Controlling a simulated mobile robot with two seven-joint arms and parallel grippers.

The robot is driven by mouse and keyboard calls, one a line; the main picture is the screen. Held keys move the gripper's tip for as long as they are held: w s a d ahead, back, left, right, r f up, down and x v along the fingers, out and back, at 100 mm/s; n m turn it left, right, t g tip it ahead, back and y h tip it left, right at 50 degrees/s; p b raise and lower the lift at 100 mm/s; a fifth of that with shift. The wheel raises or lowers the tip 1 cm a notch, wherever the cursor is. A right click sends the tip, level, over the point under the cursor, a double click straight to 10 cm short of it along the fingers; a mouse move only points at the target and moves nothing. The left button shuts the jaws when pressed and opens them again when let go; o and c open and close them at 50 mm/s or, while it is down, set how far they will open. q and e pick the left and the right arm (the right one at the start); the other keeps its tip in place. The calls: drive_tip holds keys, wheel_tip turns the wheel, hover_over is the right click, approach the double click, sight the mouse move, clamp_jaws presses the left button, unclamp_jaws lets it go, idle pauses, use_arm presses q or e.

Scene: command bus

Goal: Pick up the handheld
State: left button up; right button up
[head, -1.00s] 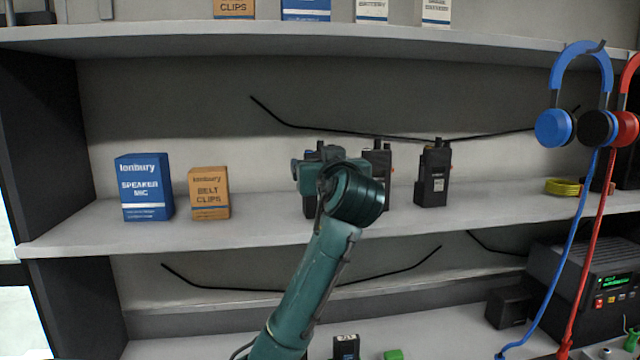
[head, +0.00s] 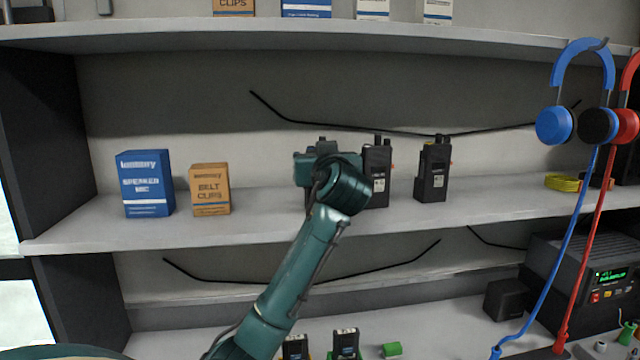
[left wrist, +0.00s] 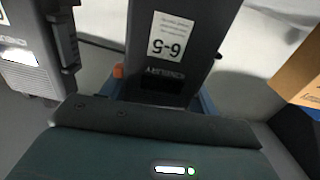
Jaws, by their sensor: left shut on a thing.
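My left gripper (head: 318,165) is at the middle shelf, shut on a dark handheld (left wrist: 205,28) with a white label. In the left wrist view the handheld fills the space in front of the gripper, with blue finger parts at its sides. In the head view my gripper and wrist hide most of it, and I cannot tell whether it touches the shelf. Two more black handhelds stand upright to the right, a near one (head: 377,172) and a farther one (head: 433,170). My right gripper is not in view.
A blue speaker mic box (head: 145,185) and an orange belt clips box (head: 210,190) stand left on the shelf (head: 250,232). Blue (head: 582,60) and red headsets hang at the right. Handhelds (head: 345,345) and a green item (head: 391,350) are on the lower shelf.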

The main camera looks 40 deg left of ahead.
use_arm(q)
drive_tip(key=shift+c, duration=1.2)
drive_tip(key=shift+r, duration=0.1)
wheel_tip(320, 180, up, 10)
drive_tip(key=shift+f+b, duration=0.1)
drive_tip(key=shift+b, duration=0.4)
